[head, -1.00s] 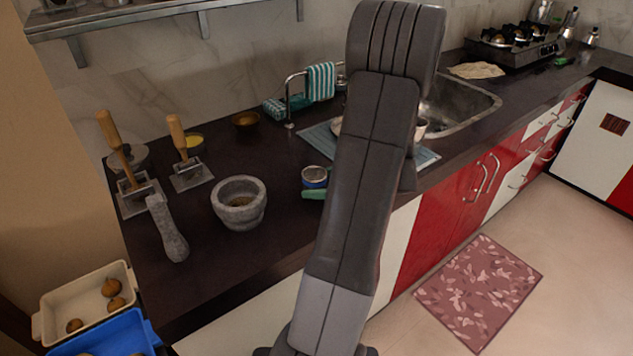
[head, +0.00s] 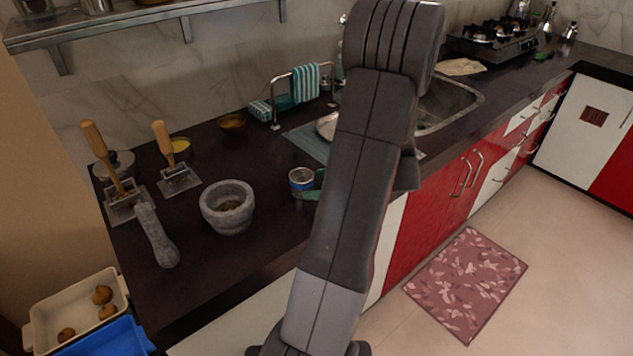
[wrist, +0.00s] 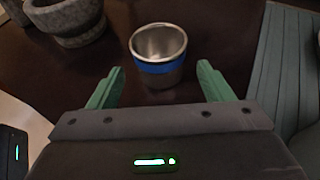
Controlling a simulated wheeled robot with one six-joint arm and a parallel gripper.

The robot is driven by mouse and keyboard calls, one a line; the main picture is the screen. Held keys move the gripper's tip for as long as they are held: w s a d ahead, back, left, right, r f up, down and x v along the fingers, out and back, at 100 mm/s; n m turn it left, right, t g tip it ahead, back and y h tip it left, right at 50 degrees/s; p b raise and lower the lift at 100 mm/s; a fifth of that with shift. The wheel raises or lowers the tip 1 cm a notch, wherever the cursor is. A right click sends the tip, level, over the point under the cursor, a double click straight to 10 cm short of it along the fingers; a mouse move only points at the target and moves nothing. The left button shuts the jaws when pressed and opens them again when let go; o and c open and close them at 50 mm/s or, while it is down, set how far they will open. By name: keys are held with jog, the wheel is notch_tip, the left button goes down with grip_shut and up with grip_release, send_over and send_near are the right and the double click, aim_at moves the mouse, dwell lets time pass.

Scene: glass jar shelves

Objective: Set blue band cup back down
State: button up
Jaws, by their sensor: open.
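The blue band cup (wrist: 159,55) is a small metal cup with a blue stripe, standing upright on the dark countertop. It also shows in the head view (head: 301,181), just left of my arm. My gripper (wrist: 160,85) is open in the wrist view, with its two green fingers spread apart. The cup stands just beyond and between the fingertips, with clear gaps on both sides. In the head view my arm hides most of my gripper; only a bit of green shows beside the cup.
A stone mortar (head: 227,206) stands left of the cup, with its pestle (head: 157,235) beside it. A blue-grey mat (wrist: 290,60) lies on the right in the wrist view, by the sink (head: 448,103). Dark counter around the cup is bare.

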jog(key=shift+p+v, duration=0.5)
jog(key=shift+v, duration=0.85)
